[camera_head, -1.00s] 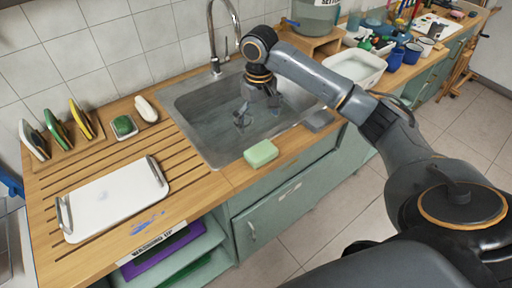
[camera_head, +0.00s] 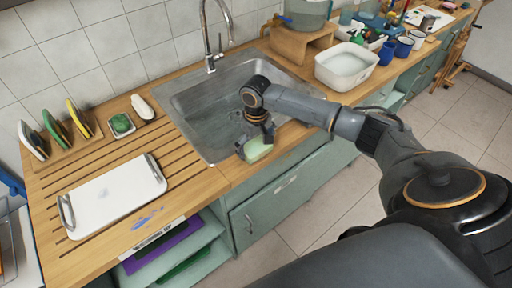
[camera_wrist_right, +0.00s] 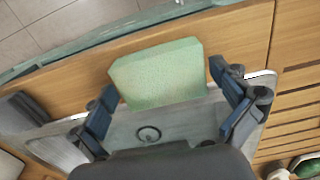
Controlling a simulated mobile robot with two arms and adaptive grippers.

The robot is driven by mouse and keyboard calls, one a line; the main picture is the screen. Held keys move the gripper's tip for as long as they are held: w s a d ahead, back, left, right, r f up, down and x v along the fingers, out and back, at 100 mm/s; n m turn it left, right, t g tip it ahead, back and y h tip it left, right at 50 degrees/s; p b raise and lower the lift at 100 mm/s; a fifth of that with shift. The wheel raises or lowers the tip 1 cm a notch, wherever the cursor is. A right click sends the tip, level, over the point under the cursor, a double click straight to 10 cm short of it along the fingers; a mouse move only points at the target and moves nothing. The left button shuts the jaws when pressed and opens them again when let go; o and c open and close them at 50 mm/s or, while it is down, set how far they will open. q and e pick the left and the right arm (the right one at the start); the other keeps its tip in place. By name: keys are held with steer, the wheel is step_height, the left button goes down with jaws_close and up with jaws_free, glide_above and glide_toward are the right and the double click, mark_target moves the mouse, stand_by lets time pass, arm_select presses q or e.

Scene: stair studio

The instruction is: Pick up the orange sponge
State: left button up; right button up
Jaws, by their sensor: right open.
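I see no orange sponge in either view. A pale green sponge (camera_head: 260,150) lies on the wooden counter at the sink's front edge. In the right wrist view the same green sponge (camera_wrist_right: 158,72) shows between the fingers. My right gripper (camera_head: 254,142) is open and just above it, partly covering it in the head view. In the right wrist view my right gripper (camera_wrist_right: 163,80) has one finger on each side of the sponge, with gaps visible. My left gripper is not in view.
The sink (camera_head: 190,108) lies behind the sponge. A dark grey block (camera_wrist_right: 22,108) sits on the counter edge in the wrist view. A white tray (camera_head: 112,195) lies on the ridged drainboard. A white basin (camera_head: 345,80) stands right of the sink.

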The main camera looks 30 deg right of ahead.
mark_target(256, 146)
steer(key=shift+c, duration=0.2)
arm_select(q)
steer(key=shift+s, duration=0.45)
arm_select(e)
steer(key=c, duration=0.5)
steer(key=shift+c, duration=0.2)
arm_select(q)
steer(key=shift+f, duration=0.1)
arm_select(e)
steer(key=shift+r, duration=0.45)
step_height(256, 146, up, 2)
steer(key=shift+r+b, duration=0.15)
steer(key=shift+b, duration=0.65)
steer(key=s+a+r, duration=0.1)
steer(key=r, duration=0.1)
steer(key=s+a+r, duration=0.2)
steer(key=r, duration=0.1)
steer(key=shift+s+a+r+b, duration=0.2)
steer(key=shift+a+r+b, duration=0.05)
steer(key=shift+r+b, duration=0.1)
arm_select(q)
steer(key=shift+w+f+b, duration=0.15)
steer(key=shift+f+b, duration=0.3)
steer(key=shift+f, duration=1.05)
arm_select(e)
steer(key=s+a+r, duration=0.4)
steer(key=s+a, duration=0.2)
steer(key=shift+s+a, duration=0.15)
steer(key=shift+s, duration=0.25)
